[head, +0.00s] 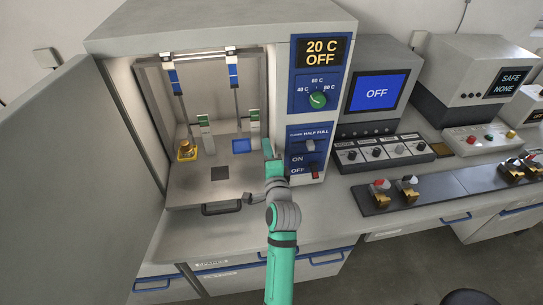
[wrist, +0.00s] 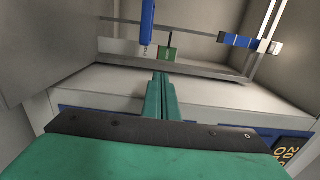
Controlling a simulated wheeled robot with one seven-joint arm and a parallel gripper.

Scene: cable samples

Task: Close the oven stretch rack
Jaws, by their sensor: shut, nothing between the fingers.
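The oven stretch rack (head: 213,174) is a grey sliding plate with a dark front handle (head: 222,208). In the head view it extends out of the open oven (head: 130,45). Blue-and-white and green clamps stand on the frame above it. My gripper (head: 268,150) is at the right side of the oven opening, near the control panel and above the rack's right edge. Its green fingers are together in the wrist view (wrist: 161,90), with nothing between them. They point towards the rack's grey edge (wrist: 175,67). I cannot tell whether they touch it.
The oven door (head: 75,130) stands wide open at the left. A small brass weight in a yellow holder (head: 187,150) and a blue square (head: 241,146) are on the rack. The control panel (head: 315,110) reads 20 C OFF. Instruments line the bench at right.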

